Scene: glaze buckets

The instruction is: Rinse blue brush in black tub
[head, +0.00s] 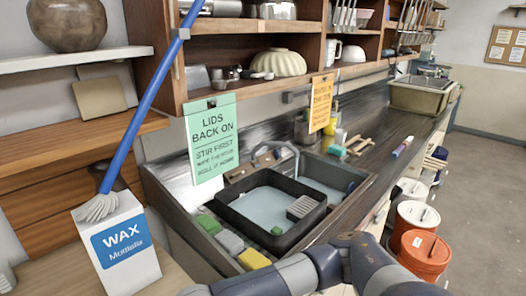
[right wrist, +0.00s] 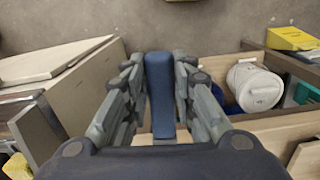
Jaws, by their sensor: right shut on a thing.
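The black tub (head: 232,222) sits in the counter sink in the head view, holding pale water, a grey ribbed piece and a small green piece. In the right wrist view my right gripper (right wrist: 160,88) is shut on a blue block-like thing (right wrist: 159,70), upright between the fingers. It may be the blue brush; no bristles show. The head view shows my right arm along the bottom in front of the sink, but not its fingers. My left gripper is in neither view.
The wax box (head: 118,245) stands at the lower left. Green, grey and yellow sponges (head: 253,259) line the tub's near left side. A green sign (head: 211,138) hangs above the tub. Orange and white buckets (head: 424,252) stand on the floor at right. A white container (right wrist: 255,88) shows in the right wrist view.

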